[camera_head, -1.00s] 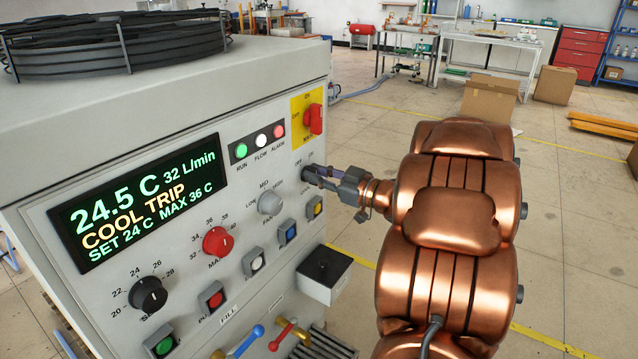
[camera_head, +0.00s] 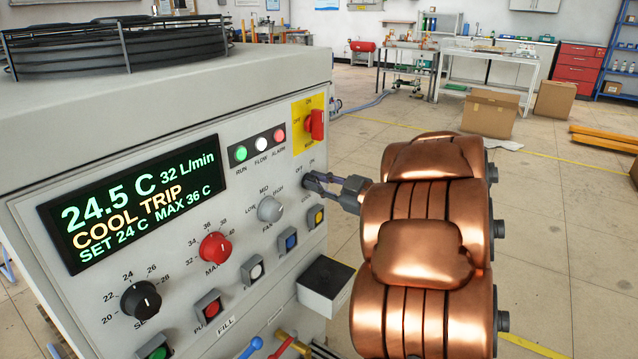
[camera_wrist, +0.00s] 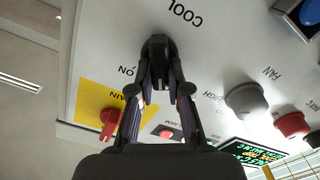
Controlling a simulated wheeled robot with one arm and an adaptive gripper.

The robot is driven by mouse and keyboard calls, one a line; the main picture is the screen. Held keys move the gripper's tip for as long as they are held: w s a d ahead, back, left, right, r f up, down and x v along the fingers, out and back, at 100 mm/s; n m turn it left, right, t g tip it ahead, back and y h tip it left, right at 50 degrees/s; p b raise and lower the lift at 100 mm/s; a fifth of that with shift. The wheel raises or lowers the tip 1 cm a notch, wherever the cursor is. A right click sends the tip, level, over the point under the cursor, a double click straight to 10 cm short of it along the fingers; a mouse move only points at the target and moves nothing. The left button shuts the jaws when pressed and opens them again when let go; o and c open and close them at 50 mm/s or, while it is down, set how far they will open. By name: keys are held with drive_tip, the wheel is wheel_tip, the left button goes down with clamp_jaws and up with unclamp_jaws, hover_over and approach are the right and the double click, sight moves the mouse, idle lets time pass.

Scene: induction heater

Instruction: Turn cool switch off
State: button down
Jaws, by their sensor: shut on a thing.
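The cool switch is a small black knob (camera_wrist: 159,48) under the COOL label in the wrist view, on the light grey panel of the cooling unit (camera_head: 290,60). The ON and OFF labels sit on either side of it. My gripper (camera_wrist: 160,72) has its two dark fingers closed on the knob from both sides. In the head view my gripper (camera_head: 310,182) reaches the panel from the right, and its fingertips mostly hide the switch. Which label the knob points to cannot be told.
The red main switch (camera_head: 315,125) on its yellow plate is just above. The fan knob (camera_head: 270,208) and several square buttons lie left and below. A dark-topped box (camera_head: 325,278) juts out beneath.

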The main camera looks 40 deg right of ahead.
drive_tip(key=c, duration=1.1)
unclamp_jaws()
drive_tip(key=shift+v, duration=5.95)
drive_tip(key=shift+d, duration=0.1)
